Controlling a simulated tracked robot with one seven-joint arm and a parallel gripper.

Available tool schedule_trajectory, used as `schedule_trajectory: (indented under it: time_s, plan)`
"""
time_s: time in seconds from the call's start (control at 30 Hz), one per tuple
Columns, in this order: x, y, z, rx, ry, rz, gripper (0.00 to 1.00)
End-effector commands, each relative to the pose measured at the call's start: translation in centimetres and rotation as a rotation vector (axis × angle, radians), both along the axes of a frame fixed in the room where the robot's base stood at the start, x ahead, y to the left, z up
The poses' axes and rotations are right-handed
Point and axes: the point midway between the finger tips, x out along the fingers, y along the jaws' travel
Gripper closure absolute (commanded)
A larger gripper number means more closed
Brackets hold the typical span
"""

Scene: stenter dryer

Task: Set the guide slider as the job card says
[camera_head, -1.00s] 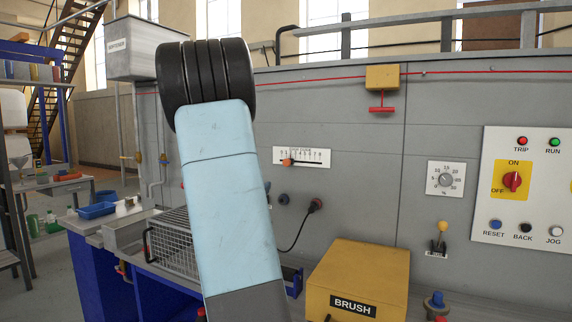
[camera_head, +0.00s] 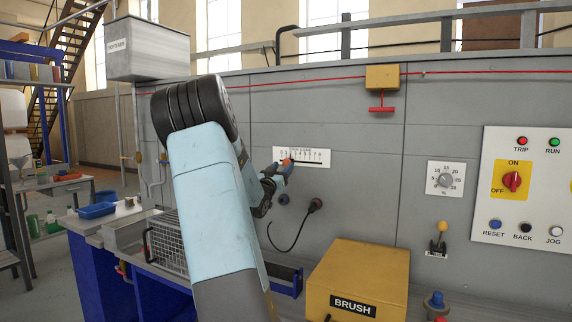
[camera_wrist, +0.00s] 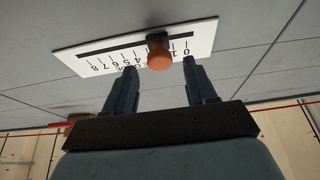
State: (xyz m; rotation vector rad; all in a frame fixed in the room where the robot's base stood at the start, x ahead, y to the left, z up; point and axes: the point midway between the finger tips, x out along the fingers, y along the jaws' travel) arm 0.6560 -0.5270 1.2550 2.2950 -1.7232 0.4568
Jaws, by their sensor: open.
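The guide slider is a white scale plate (camera_head: 315,158) on the grey wall panel, with marks from 0 to 8 and an orange knob (camera_head: 288,162). In the wrist view the plate (camera_wrist: 85,62) appears upside down, and the knob (camera_wrist: 159,52) covers the scale near 2. My gripper (camera_head: 283,169) is at the left part of the plate in the head view. In the wrist view my gripper (camera_wrist: 159,66) is open, its fingers apart on either side of the knob's line, the tips just short of the knob or level with it. No job card shows.
A yellow BRUSH box (camera_head: 362,275) stands below the slider. A red pull handle (camera_head: 382,102) hangs above right. A black cable (camera_head: 297,230) hangs under the plate. A switch panel (camera_head: 525,185) and a dial (camera_head: 445,180) are to the right.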

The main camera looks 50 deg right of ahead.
Motion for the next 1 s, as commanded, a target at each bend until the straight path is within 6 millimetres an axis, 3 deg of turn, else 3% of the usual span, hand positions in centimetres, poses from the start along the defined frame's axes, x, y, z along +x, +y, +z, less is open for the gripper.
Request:
schedule_trajectory:
  time_s: [0.3,0.7,1.0]
  plan:
    - [1.0,-3.5,1.5,-0.001,0.000,-0.001,0.44]
    - [1.1,-4.0,1.7,0.000,0.000,-0.001,0.44]
    - [1.1,-4.1,1.7,0.000,0.000,-0.001,0.72]
